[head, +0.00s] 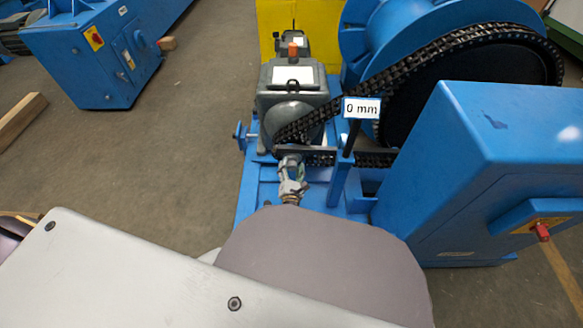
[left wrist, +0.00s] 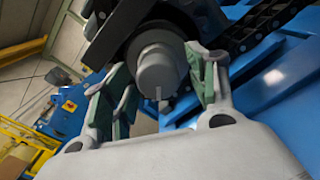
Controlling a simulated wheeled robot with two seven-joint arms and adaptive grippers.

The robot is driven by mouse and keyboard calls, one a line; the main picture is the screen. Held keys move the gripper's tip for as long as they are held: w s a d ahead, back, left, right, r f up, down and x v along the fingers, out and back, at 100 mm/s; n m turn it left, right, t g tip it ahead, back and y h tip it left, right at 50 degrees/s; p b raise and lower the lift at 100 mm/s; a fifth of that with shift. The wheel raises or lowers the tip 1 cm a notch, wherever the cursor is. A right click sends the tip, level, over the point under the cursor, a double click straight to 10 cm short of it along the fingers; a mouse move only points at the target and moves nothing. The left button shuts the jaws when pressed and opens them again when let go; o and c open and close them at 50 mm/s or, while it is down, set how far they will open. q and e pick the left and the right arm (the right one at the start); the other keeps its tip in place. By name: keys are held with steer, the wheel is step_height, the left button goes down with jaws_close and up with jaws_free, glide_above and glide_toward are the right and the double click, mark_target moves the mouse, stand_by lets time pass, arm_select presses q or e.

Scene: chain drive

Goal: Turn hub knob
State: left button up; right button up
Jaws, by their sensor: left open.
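The hub knob (left wrist: 157,68) is a short grey cylinder at the centre of a dark round hub, seen nearly end-on in the left wrist view. A small pin or tab shows below its face. My left gripper (left wrist: 160,82) is open, with its green-padded fingers on either side of the knob. The right finger looks close to it; I cannot tell whether either pad touches. In the head view my left gripper (head: 291,180) is in front of the grey gear unit (head: 293,84), below the chain (head: 296,128). The knob cannot be made out there. My right gripper is out of view.
A dark chain wheel (head: 470,95) on a large blue drum stands at the back right. A blue cabinet (head: 455,150) with a red switch fills the right. A "0 mm" label (head: 361,108) shows near the chain. Open floor (head: 180,140) lies left of the blue base.

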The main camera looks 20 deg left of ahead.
mark_target(291, 164)
arm_select(q)
steer(key=shift+r, duration=5)
steer(key=shift+f, duration=0.1)
